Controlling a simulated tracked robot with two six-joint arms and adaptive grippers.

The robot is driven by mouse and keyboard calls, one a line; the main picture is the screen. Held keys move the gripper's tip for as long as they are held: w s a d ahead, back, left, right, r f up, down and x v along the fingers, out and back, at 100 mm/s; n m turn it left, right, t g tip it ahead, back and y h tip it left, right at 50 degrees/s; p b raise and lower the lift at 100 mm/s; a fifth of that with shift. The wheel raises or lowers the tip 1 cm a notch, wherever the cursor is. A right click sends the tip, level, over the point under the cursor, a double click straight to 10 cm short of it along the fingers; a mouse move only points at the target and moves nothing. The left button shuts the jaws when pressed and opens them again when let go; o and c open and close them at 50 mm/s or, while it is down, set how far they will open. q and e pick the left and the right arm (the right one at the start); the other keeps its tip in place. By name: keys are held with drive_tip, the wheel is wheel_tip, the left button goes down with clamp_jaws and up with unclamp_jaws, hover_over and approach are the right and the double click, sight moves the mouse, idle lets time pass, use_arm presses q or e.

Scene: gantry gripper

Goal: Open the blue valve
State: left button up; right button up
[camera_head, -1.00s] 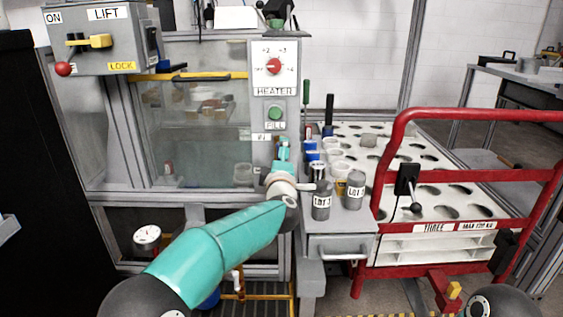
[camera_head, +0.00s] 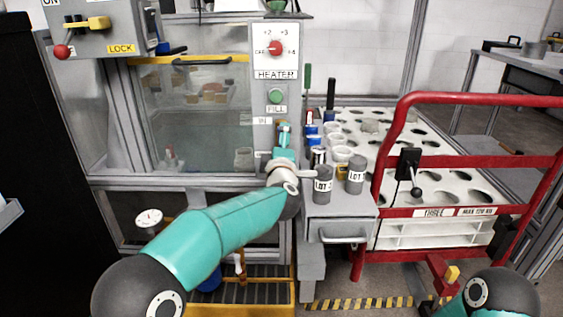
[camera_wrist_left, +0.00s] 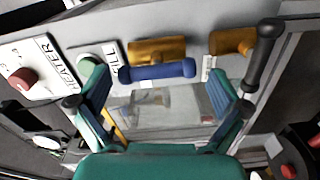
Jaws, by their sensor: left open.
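The blue valve handle (camera_wrist_left: 157,71) shows in the left wrist view as a blue bar lying crosswise in front of a brass fitting (camera_wrist_left: 158,49), beside the FILL label. My left gripper (camera_wrist_left: 160,88) is open, with one finger on either side of the handle and nothing held. Whether the fingers touch the panel cannot be told. My right gripper is out of view; only part of my right arm shows at the lower right.
Above the valve are a green FILL button (camera_head: 276,97) and a red HEATER knob (camera_head: 275,48). Grey LOT bottles (camera_head: 323,186) stand close to the right on a ledge. A red-railed cart (camera_head: 470,161) stands further right. A glass-fronted tank (camera_head: 195,120) is left.

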use_arm(q)
drive_tip(key=s, duration=1.1)
drive_tip(key=shift+a+f, duration=0.1)
